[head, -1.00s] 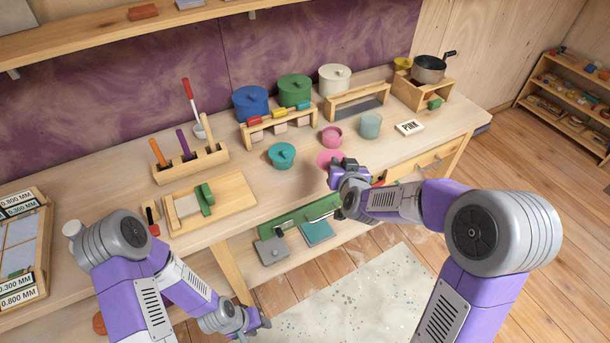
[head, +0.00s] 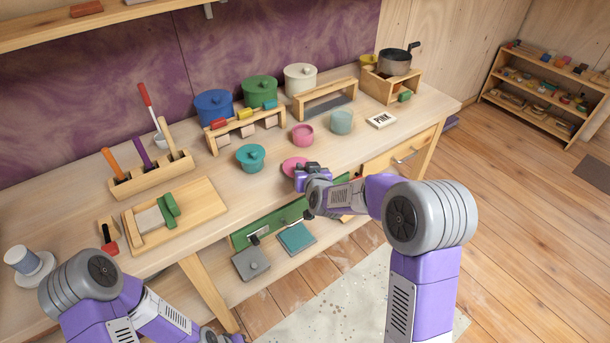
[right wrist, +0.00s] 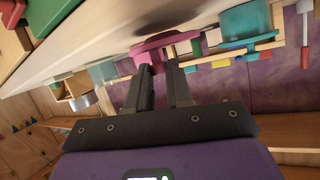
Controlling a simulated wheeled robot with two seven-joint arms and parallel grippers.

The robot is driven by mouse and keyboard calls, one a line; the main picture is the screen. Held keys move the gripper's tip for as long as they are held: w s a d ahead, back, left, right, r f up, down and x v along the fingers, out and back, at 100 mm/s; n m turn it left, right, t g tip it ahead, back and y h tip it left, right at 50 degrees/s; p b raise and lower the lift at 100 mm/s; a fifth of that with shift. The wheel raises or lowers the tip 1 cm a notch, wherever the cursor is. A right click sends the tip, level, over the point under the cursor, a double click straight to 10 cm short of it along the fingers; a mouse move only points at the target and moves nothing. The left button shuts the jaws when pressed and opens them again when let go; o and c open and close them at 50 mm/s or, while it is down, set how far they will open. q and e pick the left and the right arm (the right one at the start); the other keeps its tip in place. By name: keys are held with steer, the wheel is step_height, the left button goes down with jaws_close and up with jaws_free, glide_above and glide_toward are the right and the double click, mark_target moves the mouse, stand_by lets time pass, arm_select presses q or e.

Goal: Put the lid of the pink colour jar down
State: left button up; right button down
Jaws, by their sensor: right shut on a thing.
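The pink lid (head: 294,166) is a flat round disc near the front edge of the workbench, in front of the pink jar (head: 303,135). The jar stands open on the bench. My right gripper (head: 306,173) is shut on the lid's knob. In the right wrist view the lid (right wrist: 165,44) is at the two dark fingertips, close to the bench top; whether it touches the wood I cannot tell. My left gripper (head: 224,337) is low at the bottom edge of the head view, mostly cut off, and its jaws cannot be made out.
A teal lidded pot (head: 250,157) stands left of the lid. A wooden rack (head: 245,129) is behind. Bare bench top lies right of the lid.

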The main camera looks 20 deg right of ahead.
steer(key=shift+f, duration=0.4)
steer(key=shift+f, duration=0.2)
steer(key=c, duration=1)
jaws_free()
